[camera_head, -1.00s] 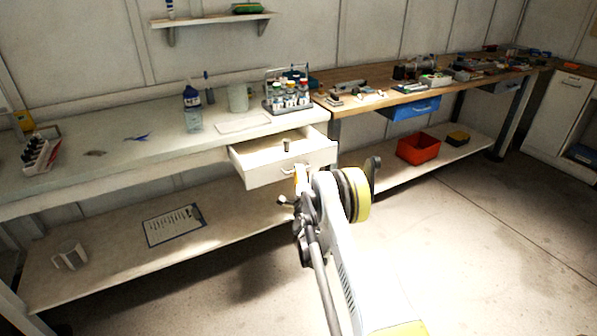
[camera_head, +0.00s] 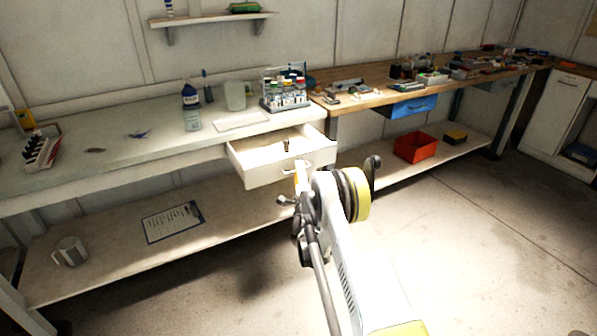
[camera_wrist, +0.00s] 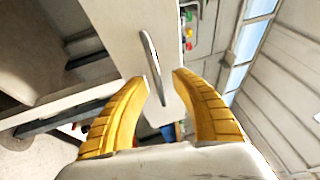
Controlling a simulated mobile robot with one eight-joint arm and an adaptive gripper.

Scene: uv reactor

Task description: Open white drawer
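The white drawer (camera_head: 262,173) under the white workbench is pulled out, and its inside shows with a small dark object (camera_head: 286,146) standing in it. In the wrist view the drawer's front (camera_wrist: 126,35) fills the upper middle, with its metal handle (camera_wrist: 152,55) running down toward the gap between my fingers. My gripper (camera_wrist: 159,85) has its two yellow fingers apart, with the handle's lower end between or just beyond the tips. I cannot tell whether they touch it. In the head view my arm hides most of the gripper in front of the drawer.
The white workbench (camera_head: 105,160) carries bottles and a rack of vials (camera_head: 286,92). A blue drawer (camera_head: 412,107) sits under the wooden bench to the right. A red bin (camera_head: 414,147) and a clipboard (camera_head: 173,222) lie on the lower shelves. The floor at right is clear.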

